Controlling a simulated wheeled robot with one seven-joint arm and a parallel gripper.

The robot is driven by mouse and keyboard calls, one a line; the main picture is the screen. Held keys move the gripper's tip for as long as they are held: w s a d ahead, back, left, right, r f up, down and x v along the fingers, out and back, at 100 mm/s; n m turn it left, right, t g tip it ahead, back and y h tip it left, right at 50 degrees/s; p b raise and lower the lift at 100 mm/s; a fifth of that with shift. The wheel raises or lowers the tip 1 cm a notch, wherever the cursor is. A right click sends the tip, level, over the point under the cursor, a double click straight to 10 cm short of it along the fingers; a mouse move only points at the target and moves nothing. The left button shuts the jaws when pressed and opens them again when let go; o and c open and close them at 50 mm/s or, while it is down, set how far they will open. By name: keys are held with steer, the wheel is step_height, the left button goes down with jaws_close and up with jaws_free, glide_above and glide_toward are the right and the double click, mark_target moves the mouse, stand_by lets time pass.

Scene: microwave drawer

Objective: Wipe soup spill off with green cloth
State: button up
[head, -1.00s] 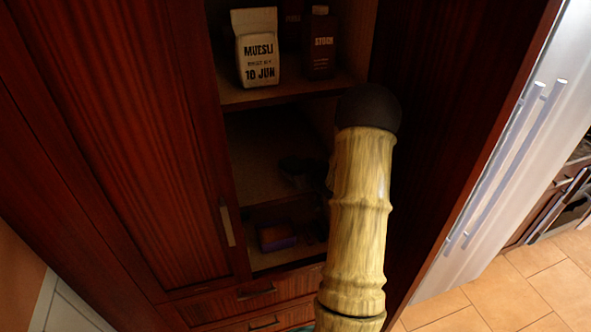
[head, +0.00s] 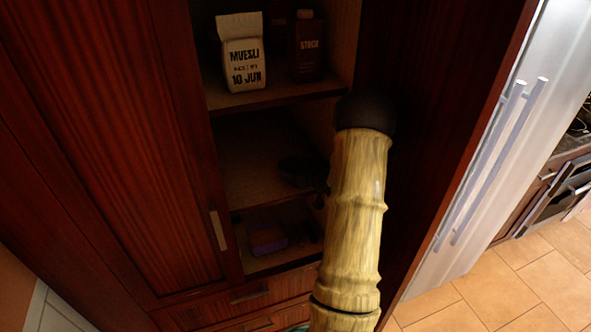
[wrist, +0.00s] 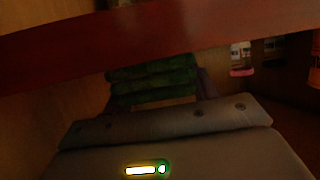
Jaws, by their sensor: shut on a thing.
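The green cloth (wrist: 150,72) shows in the wrist view as a dark green, folded bundle straight ahead of my gripper's grey body. My gripper (wrist: 153,92) is shut on it; the fingers are mostly hidden in shadow. In the head view my arm reaches into the open dark-wood cupboard, and a dark shape beside the arm is too dim to tell apart. No soup spill can be made out in either view.
A muesli bag (head: 243,58) and a stock carton (head: 308,47) stand on the upper shelf (head: 270,98). A purple-topped item (head: 268,240) lies on the low shelf. A reddish board edge (wrist: 130,40) crosses close above my gripper. A steel fridge (head: 480,170) stands right, with open tiled floor below.

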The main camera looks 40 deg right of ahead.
mark_target(266, 183)
steer(key=shift+a, duration=0.1)
steer(key=shift+w+a+f+b, duration=0.15)
steer(key=shift+a+b, duration=0.1)
steer(key=shift+a, duration=0.3)
steer(key=shift+w+a+r+b, duration=0.15)
steer(key=shift+a+b, duration=0.1)
steer(key=shift+a, duration=0.3)
steer(key=shift+w+a+f+b, duration=0.15)
steer(key=shift+a+b, duration=0.1)
steer(key=shift+a, duration=0.3)
steer(key=shift+w+a+b, duration=0.25)
steer(key=shift+a+b, duration=0.1)
steer(key=shift+a, duration=0.35)
steer(key=shift+w+a+r+b, duration=0.1)
steer(key=shift+w+a+b, duration=0.05)
steer(key=shift+a, duration=0.35)
steer(key=shift+w+a+r+b, duration=0.1)
steer(key=shift+a+b, duration=0.05)
steer(key=shift+a, duration=0.3)
steer(key=shift+w+a+f+b, duration=0.1)
steer(key=shift+w+a+b, duration=0.25)
steer(key=shift+a, duration=0.5)
steer(key=shift+w+a+f+b, duration=0.1)
steer(key=shift+a+b, duration=0.45)
steer(key=shift+a, duration=0.25)
